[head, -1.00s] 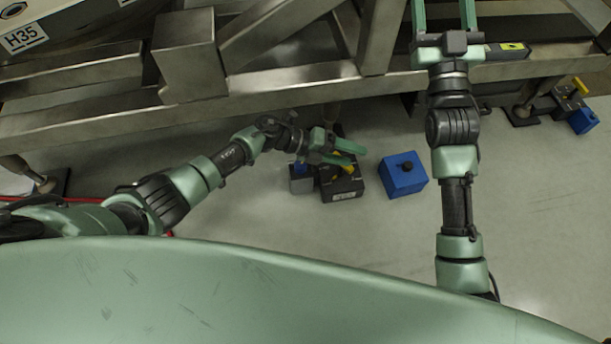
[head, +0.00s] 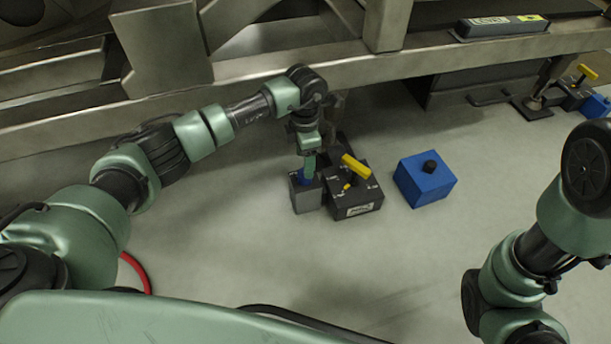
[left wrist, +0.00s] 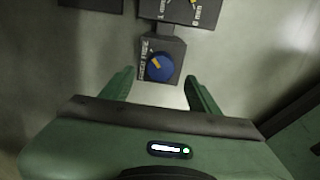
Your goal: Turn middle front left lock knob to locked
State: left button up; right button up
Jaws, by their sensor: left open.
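The blue lock knob (left wrist: 159,67) with a yellow pointer mark sits on a small grey box (left wrist: 172,47) in the left wrist view. In the head view the small grey box (head: 306,199) stands on the floor, with the knob partly hidden behind my left gripper (head: 309,168). My left gripper points down just above the knob. In the left wrist view its open fingers (left wrist: 158,88) stand apart at the near side of the box, with nothing between them. My right gripper is out of view; only my right arm shows at the right.
A larger dark box (head: 356,205) with a yellow handle (head: 356,168) stands directly right of the small box. A blue box (head: 425,180) with a black knob stands further right. A metal frame beam (head: 420,62) runs behind. The floor in front is clear.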

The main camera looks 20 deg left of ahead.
aim_at(302, 180)
pick_arm(q)
notch_tip(302, 180, down, 6)
jog(key=b, duration=0.3)
